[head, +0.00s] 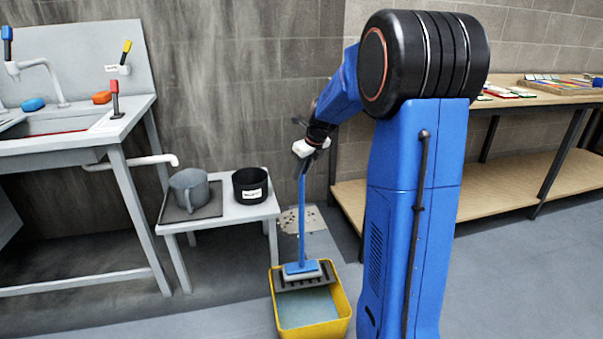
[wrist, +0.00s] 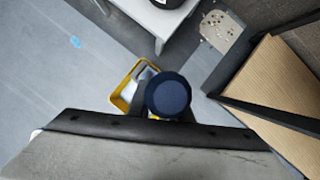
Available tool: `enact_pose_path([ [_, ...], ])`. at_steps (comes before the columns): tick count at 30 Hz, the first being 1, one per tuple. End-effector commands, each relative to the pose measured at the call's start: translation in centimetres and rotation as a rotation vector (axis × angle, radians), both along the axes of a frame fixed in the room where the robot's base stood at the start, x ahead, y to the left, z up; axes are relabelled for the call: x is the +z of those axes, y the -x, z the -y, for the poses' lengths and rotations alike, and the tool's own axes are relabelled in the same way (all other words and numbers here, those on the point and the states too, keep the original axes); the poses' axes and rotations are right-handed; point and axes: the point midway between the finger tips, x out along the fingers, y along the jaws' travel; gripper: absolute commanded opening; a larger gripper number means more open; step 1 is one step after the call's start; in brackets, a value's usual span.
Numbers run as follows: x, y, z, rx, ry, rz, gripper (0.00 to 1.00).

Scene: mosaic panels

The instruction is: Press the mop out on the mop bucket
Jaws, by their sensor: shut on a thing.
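My gripper (head: 309,146) is shut on the upper part of the mop's blue handle (head: 301,205), which stands nearly upright. The mop head (head: 301,268), blue on top with a pale pad below, is over the dark slatted press (head: 305,282) at the back of the yellow mop bucket (head: 344,312). It looks to be resting on the slats; exact contact is hard to tell. Bluish water shows in the front of the bucket. In the wrist view the round dark blue handle end (wrist: 168,95) hides part of the bucket (wrist: 121,101).
A small white table (head: 228,211) with a grey jug (head: 188,188) and a black pot (head: 250,185) stands left of the mop. A sink unit (head: 70,150) is farther left. A wooden workbench (head: 545,95) is at right. A speckled patch (head: 302,219) lies behind the bucket.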

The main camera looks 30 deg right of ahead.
Motion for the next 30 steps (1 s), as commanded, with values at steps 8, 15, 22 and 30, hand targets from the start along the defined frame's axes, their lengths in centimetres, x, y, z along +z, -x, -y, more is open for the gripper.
enact_pose_path([
  [8, -0.23, -0.02, 0.01, 0.0, 0.0, 0.001, 0.0],
  [15, -0.46, -0.01, 0.01, 0.0, 0.0, 0.001, 0.0],
  [22, -0.68, -0.01, 0.0, 0.0, 0.0, 0.0, 0.0],
  [30, -0.93, -0.01, 0.0, 0.0, 0.0, 0.0, 0.0],
])
